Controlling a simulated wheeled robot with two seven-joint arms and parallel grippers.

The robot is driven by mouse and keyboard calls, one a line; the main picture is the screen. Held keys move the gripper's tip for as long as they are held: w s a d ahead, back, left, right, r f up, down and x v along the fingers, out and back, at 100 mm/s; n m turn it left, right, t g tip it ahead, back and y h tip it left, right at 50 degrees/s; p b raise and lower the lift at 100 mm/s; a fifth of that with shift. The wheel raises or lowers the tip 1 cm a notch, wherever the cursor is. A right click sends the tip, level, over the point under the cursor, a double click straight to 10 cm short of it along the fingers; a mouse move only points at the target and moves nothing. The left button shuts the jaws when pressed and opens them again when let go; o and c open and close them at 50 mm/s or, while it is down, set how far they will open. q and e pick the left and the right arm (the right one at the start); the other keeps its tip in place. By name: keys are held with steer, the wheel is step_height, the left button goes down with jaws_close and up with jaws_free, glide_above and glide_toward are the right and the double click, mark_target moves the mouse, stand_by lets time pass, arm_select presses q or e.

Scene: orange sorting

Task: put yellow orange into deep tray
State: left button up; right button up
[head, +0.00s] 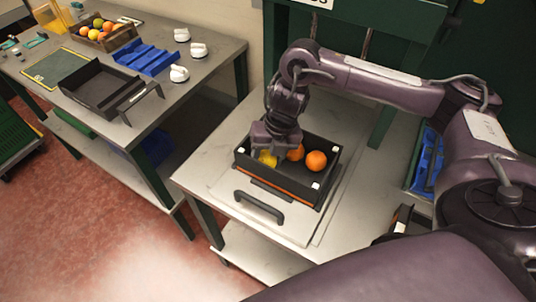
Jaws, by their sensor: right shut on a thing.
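The yellow orange (268,158) is inside a black box-like tray (277,187) on the near metal table. My right gripper (270,150) reaches down into this tray from above and is shut on the yellow orange, hiding its upper part. Two orange-coloured oranges lie beside it in the same tray, one in the middle (296,153) and one at the right (316,161). Another black tray (84,106), empty and with a raised handle, sits on the left table. I cannot tell which tray is the deep one. My left gripper is not in view.
A wooden crate (121,38) of mixed fruit stands at the back of the left table. A blue rack (146,58), white knob-like items (179,74) and a green mat (47,67) lie there too. A gap with red floor separates the tables.

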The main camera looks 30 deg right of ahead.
steer(key=o, duration=1.1)
steer(key=p+v, duration=0.2)
steer(key=a+p+v, duration=0.1)
steer(key=p+v, duration=0.1)
steer(key=v, duration=0.1)
steer(key=shift+w+r+p, duration=0.15)
steer(key=shift+w+p, duration=0.05)
steer(key=shift+p, duration=0.1)
steer(key=p+v, duration=0.4)
steer(key=shift+w+a, duration=0.1)
steer(key=shift+a, duration=0.4)
